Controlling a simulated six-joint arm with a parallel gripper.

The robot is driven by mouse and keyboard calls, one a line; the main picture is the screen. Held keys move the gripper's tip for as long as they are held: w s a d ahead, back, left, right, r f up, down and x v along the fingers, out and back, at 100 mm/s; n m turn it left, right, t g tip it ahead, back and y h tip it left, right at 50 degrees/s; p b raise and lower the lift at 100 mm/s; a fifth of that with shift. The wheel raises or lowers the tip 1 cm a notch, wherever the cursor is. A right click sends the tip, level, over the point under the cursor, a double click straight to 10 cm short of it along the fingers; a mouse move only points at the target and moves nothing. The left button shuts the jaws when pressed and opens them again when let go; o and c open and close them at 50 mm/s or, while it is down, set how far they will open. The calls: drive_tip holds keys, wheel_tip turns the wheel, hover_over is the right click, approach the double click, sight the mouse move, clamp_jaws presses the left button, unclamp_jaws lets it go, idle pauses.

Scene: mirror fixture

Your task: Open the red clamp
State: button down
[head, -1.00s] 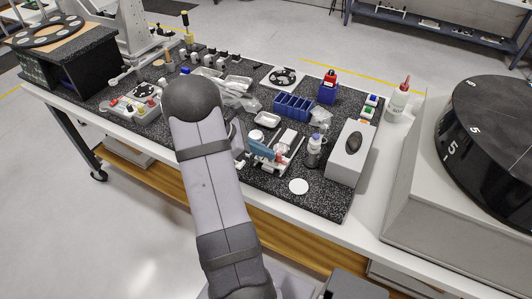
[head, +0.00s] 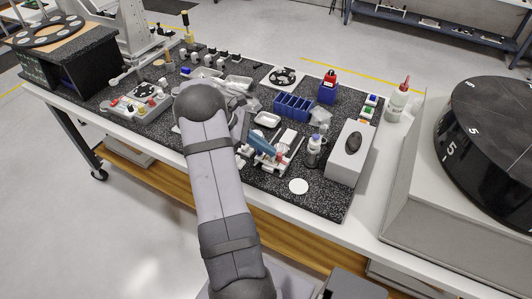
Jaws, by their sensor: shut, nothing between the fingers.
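The fixture (head: 285,158) is a small white and grey assembly near the front middle of the black speckled board. Small reddish bits show on it close to a light-blue part, but I cannot make out which is the red clamp. My gripper (head: 265,148) appears as the light-blue part at the end of my wrist, over the left side of the fixture. It looks shut, with nothing visible held. My own arm covers part of the wrist, and I cannot tell whether the fingertips touch the fixture.
A bottle (head: 314,150) stands just right of the fixture, with a grey box (head: 350,153) beyond it. A blue bin (head: 293,106) and a white tray (head: 267,119) lie behind. A white disc (head: 298,186) lies in front. A fixture with coloured knobs (head: 143,103) is at left.

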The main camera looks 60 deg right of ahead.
drive_tip(key=shift+d+f+m+y, duration=0.1)
drive_tip(key=shift+d+m+y, duration=0.4)
drive_tip(key=shift+m+y, duration=0.3)
drive_tip(key=shift+g, duration=0.3)
drive_tip(key=shift+d, duration=0.4)
drive_tip(key=shift+s+d, duration=0.2)
drive_tip(key=shift+d, duration=0.6)
drive_tip(key=shift+s+d, duration=0.7)
drive_tip(key=shift+d, duration=0.3)
drive_tip(key=shift+a, duration=0.15)
drive_tip(key=shift+s+a, duration=0.3)
drive_tip(key=shift+a, duration=0.1)
drive_tip(key=shift+a+p, duration=0.1)
drive_tip(key=shift+p, duration=0.2)
drive_tip(key=shift+s+a, duration=0.1)
